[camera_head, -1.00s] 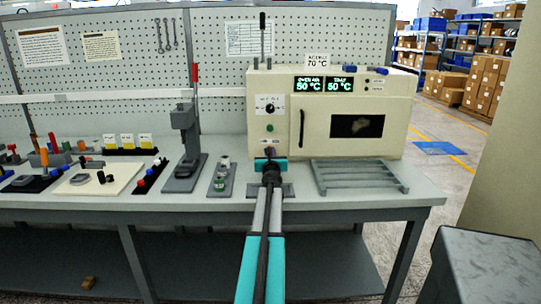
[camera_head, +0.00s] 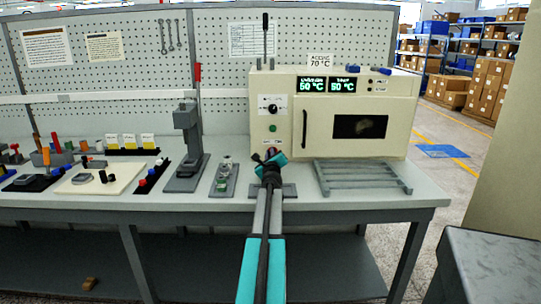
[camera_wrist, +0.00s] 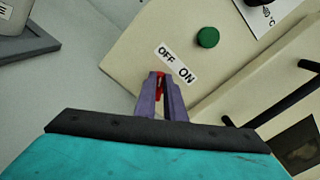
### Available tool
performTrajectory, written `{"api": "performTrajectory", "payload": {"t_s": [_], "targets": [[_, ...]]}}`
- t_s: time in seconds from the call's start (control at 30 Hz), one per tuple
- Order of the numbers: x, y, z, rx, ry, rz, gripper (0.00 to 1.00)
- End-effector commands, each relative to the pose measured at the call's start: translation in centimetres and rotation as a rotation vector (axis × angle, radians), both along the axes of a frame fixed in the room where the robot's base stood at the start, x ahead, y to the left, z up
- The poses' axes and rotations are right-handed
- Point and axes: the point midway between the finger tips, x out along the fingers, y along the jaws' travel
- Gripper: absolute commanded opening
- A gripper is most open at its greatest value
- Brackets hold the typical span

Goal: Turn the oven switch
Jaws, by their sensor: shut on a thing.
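The cream oven (camera_head: 395,112) stands at the right of the bench, with its door shut. Its red switch (camera_wrist: 160,82) shows in the wrist view between the purple fingers of my gripper (camera_wrist: 160,77), just below the OFF/ON label (camera_wrist: 175,63). The gripper is shut on the switch. The wrist view is tilted against the oven front. In the head view my gripper (camera_head: 271,153) is at the lower left of the oven front and hides the switch.
A green button (camera_wrist: 208,37) and a black dial (camera_head: 273,110) are above the switch. The oven door's black handle (camera_head: 305,122) is to the right. A grey rack (camera_head: 360,178) lies in front of the oven, and a grey press (camera_head: 187,150) stands to the left.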

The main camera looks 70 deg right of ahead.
Motion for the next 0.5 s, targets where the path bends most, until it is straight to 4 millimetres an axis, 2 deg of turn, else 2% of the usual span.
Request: {"api": "performTrajectory", "payload": {"t_s": [0.3, 0.33, 0.4, 0.43, 0.5], "targets": [[-0.41, -0.28, 0.25, -0.006, 0.003, -0.011, 0.0], [-0.41, -0.28, 0.25, -0.006, 0.003, -0.011, 0.13], [-0.36, -0.24, 0.23, -0.006, 0.003, -0.009, 0.24], [-0.32, -0.22, 0.21, -0.005, 0.002, -0.008, 0.28], [-0.24, -0.17, 0.17, -0.004, 0.003, -0.007, 0.28]]}}
